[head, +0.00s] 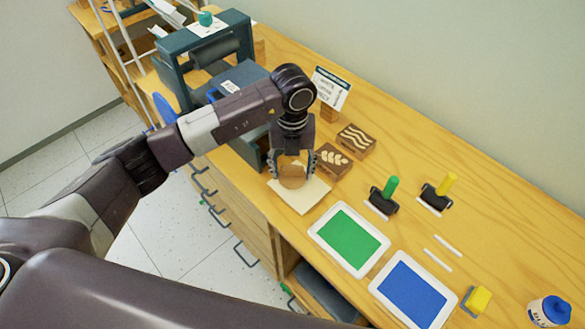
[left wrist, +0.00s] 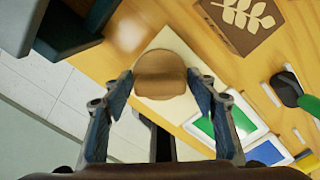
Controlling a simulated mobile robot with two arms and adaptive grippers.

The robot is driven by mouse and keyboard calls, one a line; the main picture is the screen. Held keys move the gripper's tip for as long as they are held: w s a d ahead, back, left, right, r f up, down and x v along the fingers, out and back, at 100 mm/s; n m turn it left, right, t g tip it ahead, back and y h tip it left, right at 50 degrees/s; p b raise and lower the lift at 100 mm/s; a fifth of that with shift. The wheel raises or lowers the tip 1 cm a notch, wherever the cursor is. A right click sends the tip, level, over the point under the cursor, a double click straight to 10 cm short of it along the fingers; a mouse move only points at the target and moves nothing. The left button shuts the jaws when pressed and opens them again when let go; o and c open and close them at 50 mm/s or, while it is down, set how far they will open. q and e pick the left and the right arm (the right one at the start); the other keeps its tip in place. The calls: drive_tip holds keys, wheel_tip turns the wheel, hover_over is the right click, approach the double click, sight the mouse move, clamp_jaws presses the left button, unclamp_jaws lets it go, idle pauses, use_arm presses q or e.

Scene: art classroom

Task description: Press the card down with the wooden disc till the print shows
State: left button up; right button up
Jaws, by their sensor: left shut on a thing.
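My left gripper (head: 291,168) is shut on the round wooden disc (head: 292,177). The disc also shows between the fingers in the left wrist view (left wrist: 160,75). The disc is over the pale card (head: 301,198), which lies on the wooden table near its front edge. I cannot tell whether the disc touches the card. The disc and fingers hide part of the card, and no print shows on the visible part. My right gripper is not in view.
Two carved blocks, one with leaves (head: 333,160) and one with waves (head: 356,141), lie behind the card. A green tray (head: 316,235), a blue tray (head: 375,286), a green-handled roller (head: 384,196) and a yellow-handled roller (head: 439,191) are to the right. A press (head: 243,27) stands behind left.

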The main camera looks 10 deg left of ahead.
use_arm(q)
drive_tip(key=shift+r+p, duration=1.7)
drive_tip(key=shift+r, duration=1.5)
drive_tip(key=shift+w, duration=0.1)
